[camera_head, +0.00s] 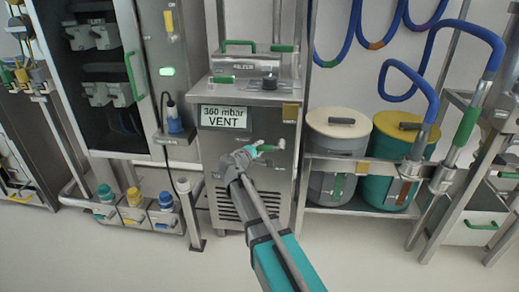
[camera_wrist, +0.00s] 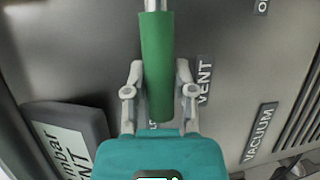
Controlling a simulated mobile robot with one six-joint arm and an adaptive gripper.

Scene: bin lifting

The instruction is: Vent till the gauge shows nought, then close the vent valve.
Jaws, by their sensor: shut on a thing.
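The gauge display (camera_head: 223,117) on the front of the grey metal cabinet reads "360 mbar VENT". Below it is the vent valve's lever, with a green handle (camera_head: 266,148) lying nearly level. My gripper (camera_head: 243,156) is at the handle's left end. In the wrist view, the green handle (camera_wrist: 156,65) runs between the two fingers of my gripper (camera_wrist: 160,82), which are shut on it. A "VENT" label (camera_wrist: 204,82) is beside the handle, and a "VACUUM" label (camera_wrist: 259,132) is farther right. The fingers partly hide lettering behind the handle.
A metal box with a green handle (camera_head: 240,62) sits on top of the cabinet (camera_head: 255,180). Two lidded drums (camera_head: 336,130) stand on a rack to the right, below blue hoses (camera_head: 407,72). Bottles (camera_head: 134,197) stand in a low rack at left. The front floor is clear.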

